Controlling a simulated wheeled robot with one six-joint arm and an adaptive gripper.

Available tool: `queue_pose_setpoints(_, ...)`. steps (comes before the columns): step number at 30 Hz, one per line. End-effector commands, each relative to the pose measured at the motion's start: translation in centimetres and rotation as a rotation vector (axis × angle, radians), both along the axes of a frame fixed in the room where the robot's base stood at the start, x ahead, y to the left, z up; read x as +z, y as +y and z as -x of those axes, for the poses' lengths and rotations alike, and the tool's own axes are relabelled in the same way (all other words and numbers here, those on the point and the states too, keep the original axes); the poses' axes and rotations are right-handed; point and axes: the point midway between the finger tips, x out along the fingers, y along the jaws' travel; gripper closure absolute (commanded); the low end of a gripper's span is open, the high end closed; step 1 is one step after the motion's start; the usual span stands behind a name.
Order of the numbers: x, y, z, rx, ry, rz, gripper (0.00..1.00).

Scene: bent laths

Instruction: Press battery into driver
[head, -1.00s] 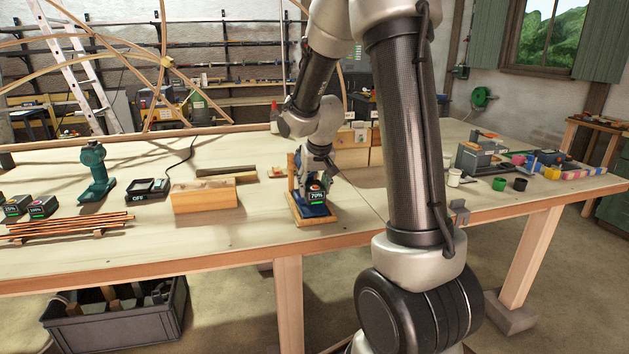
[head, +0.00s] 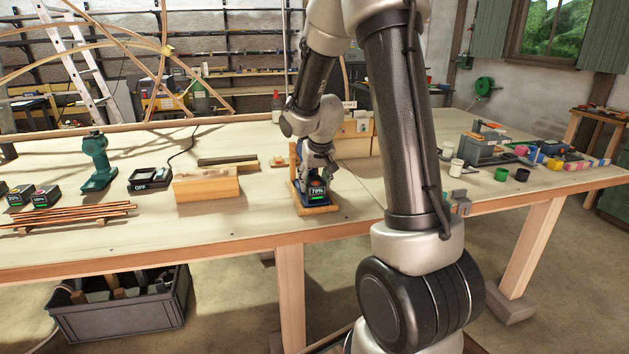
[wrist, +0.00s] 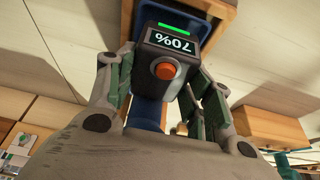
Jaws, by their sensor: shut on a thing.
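My gripper (wrist: 168,85) is shut on a dark battery (wrist: 172,48), with its fingers along both sides. The battery has an orange-red button, a green bar and a "70%" display; it also shows in the head view (head: 317,194). It sits at a small blue stand with a wooden base (head: 325,210). In the wrist view the blue part (wrist: 208,12) lies behind the battery. I cannot tell whether the battery touches it. A teal driver (head: 97,165) stands upright on the bench at the left, apart from my gripper.
A black charger reading "OFF" (head: 150,179), a wooden block (head: 206,187) and other batteries (head: 45,196) lie left on the bench (head: 240,225). Copper rods (head: 85,214) lie near its front edge. Cups (head: 501,173) and a grey machine (head: 482,148) stand right.

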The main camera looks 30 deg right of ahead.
Motion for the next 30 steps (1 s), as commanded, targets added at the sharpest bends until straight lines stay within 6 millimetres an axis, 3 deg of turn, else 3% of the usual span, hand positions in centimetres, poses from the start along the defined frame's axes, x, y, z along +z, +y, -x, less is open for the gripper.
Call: queue_pose_setpoints(30, -1.1, 0.0, 0.0, 0.0, -0.001, 0.0, 0.84)
